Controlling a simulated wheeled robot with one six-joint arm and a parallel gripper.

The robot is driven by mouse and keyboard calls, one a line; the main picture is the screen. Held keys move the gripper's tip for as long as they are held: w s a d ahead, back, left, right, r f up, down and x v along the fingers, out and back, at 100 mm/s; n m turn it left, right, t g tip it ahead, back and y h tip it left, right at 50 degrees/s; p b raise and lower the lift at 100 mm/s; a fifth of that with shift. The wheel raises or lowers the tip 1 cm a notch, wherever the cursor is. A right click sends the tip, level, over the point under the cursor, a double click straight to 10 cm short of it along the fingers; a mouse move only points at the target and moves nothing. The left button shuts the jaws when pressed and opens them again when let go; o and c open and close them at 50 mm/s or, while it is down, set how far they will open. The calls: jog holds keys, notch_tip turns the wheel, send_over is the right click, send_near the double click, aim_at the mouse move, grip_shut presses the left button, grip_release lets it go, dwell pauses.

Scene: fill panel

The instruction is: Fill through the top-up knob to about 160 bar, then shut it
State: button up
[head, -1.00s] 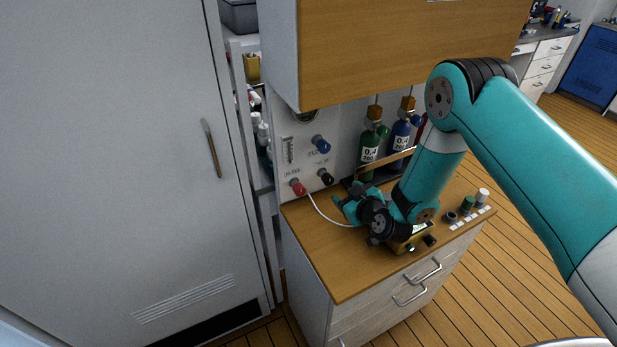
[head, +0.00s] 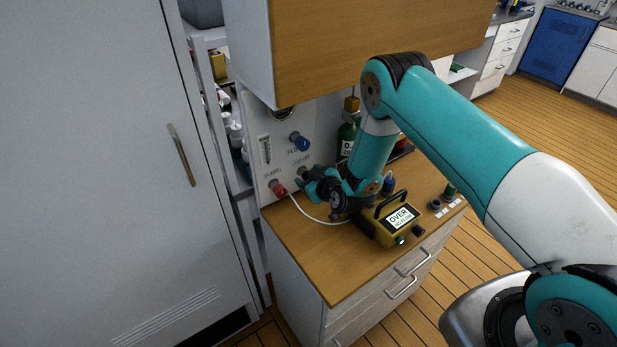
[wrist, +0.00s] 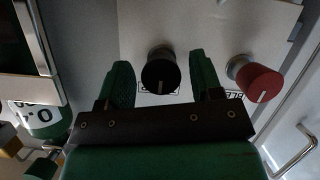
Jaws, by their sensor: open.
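The white fill panel (head: 262,120) carries a blue knob (head: 299,143), a black knob (head: 303,171) and a red knob (head: 278,188). Their labels are too small to read fully; the one by the red knob starts "BLE" in the wrist view. My gripper (head: 316,182) is open at the black knob. In the wrist view my gripper's fingers (wrist: 163,78) stand either side of the black knob (wrist: 160,73), with gaps showing; the red knob (wrist: 258,82) is to the right. A round gauge (head: 282,113) is mostly hidden under the cabinet. Its reading cannot be seen.
A yellow meter (head: 394,222) reading "OVER" stands on the wooden counter (head: 325,265) by my wrist. A white hose (head: 312,216) runs from the panel. A green bottle (head: 347,138) stands behind my arm. The wooden cabinet (head: 375,40) overhangs the panel.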

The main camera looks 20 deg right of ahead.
jog(key=shift+a, duration=0.15)
jog(key=c, duration=0.9)
jog(key=shift+a+f+n, duration=0.1)
jog(key=shift+n, duration=0.2)
jog(key=shift+n+h+b, duration=0.3)
jog(key=shift+h+b, duration=0.05)
jog(key=shift+h, duration=0.05)
jog(key=o, duration=0.9)
jog(key=shift+s, duration=0.1)
